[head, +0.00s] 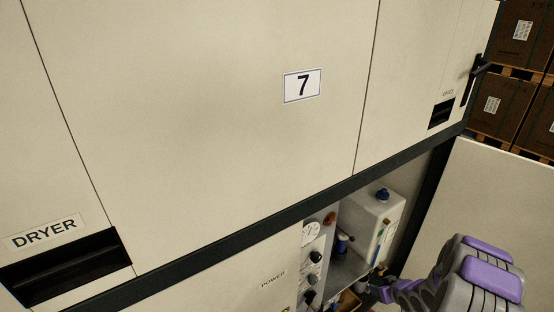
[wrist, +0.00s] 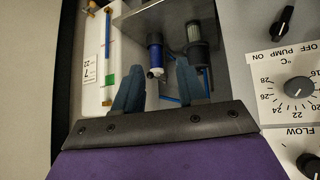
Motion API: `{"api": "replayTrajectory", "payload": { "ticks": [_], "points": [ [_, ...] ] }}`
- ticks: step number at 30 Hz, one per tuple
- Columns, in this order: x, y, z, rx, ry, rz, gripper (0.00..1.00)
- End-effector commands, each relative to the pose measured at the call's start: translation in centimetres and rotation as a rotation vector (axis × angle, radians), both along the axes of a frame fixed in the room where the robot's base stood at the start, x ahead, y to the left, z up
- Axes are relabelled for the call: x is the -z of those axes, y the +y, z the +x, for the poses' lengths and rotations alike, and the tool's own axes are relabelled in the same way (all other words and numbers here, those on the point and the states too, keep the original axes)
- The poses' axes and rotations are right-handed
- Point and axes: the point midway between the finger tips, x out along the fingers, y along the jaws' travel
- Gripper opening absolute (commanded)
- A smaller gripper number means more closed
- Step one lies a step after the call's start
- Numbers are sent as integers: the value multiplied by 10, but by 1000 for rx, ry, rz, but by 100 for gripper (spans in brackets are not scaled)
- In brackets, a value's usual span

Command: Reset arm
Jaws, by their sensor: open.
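I cannot tell whether a finger touches that cylinder. In the head view, my purple and grey arm comes from the lower right. The gripper's end there, at the compartment's lower part, is small and hard to make out.
A white tank with a blue cap (head: 378,215) stands in the compartment. A control panel with knobs (head: 312,255) is beside it; its dial (wrist: 298,88) shows in the wrist view. An open door panel (head: 490,195) is at right. The large cabinet (head: 220,110) fills the left.

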Motion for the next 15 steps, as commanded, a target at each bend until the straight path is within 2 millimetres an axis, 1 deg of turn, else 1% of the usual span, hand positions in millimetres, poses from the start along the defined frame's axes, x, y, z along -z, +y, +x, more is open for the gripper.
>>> {"api": "replayTrajectory", "payload": {
  "ticks": [1, 8, 11, 15],
  "points": [
    [-17, -1, 3, 11, 17, -34, 40],
    [-82, -5, -6, 94, 124, -163, 40],
    [-111, -2, -16, 133, 172, -205, 40],
    [-149, 8, -38, 187, 240, -245, 40]
  ]
}}
